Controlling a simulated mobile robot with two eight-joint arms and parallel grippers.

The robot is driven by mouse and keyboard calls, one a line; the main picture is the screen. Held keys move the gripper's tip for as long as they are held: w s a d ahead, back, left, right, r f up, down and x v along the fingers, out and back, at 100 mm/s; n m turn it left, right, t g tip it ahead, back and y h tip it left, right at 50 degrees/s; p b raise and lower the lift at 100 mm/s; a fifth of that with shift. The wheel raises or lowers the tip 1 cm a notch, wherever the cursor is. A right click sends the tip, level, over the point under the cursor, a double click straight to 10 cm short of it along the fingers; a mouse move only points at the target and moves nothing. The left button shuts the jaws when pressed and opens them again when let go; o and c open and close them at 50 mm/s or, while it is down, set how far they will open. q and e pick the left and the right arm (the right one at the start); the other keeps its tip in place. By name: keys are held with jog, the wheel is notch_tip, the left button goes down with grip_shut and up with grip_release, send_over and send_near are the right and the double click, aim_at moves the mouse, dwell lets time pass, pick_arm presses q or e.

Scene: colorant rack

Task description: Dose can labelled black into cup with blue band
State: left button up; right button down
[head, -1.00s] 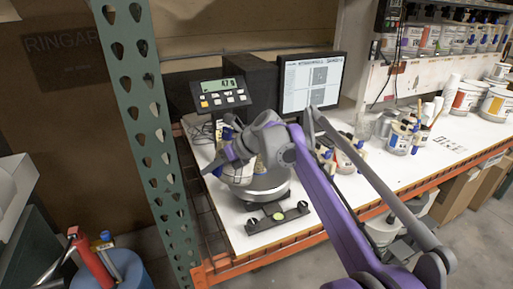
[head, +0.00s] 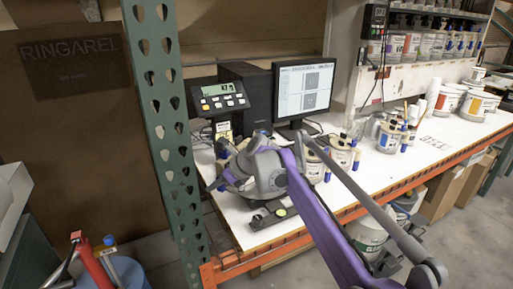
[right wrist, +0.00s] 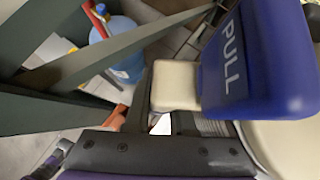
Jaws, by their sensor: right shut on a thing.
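In the head view my right gripper (head: 221,181) is low over the near left end of the bench, in front of the scale display. It is shut on a can whose body is mostly hidden by my arm. In the right wrist view a blue lever marked PULL (right wrist: 232,65) and a cream part beside it (right wrist: 176,84) are close to the gripper. No label reading black is legible, and I cannot make out a cup with a blue band. My left gripper is not in view.
The scale display (head: 219,99) stands at the back left, beside a monitor (head: 305,90). Several cans with blue levers stand mid-bench, one of them by itself (head: 390,139). A green perforated post (head: 165,120) rises at the left. The bench front right of my arm is clear.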

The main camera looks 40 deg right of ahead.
aim_at(216, 170)
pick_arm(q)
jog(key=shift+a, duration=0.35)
pick_arm(e)
jog(key=shift+f, duration=0.1)
jog(key=shift+r+p, duration=1.55)
jog(key=shift+r, duration=0.95)
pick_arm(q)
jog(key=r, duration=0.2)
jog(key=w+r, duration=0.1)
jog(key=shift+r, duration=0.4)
pick_arm(e)
jog(key=shift+f, duration=0.1)
